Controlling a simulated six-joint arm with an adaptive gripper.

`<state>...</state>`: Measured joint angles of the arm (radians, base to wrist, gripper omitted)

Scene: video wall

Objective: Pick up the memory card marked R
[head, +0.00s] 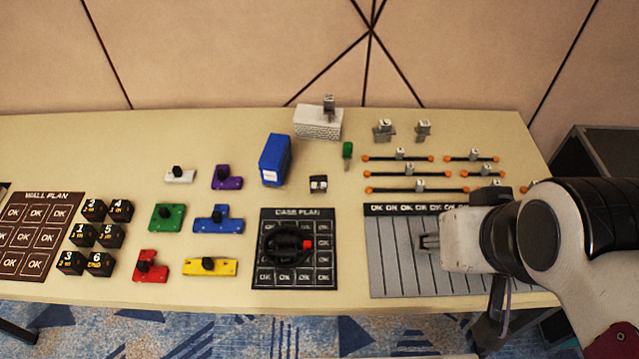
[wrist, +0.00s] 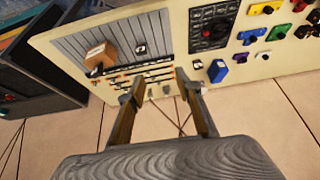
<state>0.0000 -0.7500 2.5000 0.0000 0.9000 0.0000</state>
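Several small grey cards or blocks with marks on top stand at the back right: a pair (head: 385,128) and (head: 423,129), one (head: 329,103) on a white brick-patterned block (head: 318,123), and others (head: 400,154) among the orange-ended rods. Their letters are too small to read, so I cannot tell which is marked R. My gripper (head: 429,242) is over the grooved grey board (head: 390,265) at the right. In the wrist view my gripper (wrist: 159,80) has its two fingers apart with nothing between them. My arm hides part of the board and the table's right end.
Left of the rods are a green piece (head: 347,150), a blue box (head: 275,159) and a dark case plan panel (head: 320,270). Coloured knob blocks (head: 218,220) and black numbered cubes (head: 85,235) lie further left. A wall stands behind the table.

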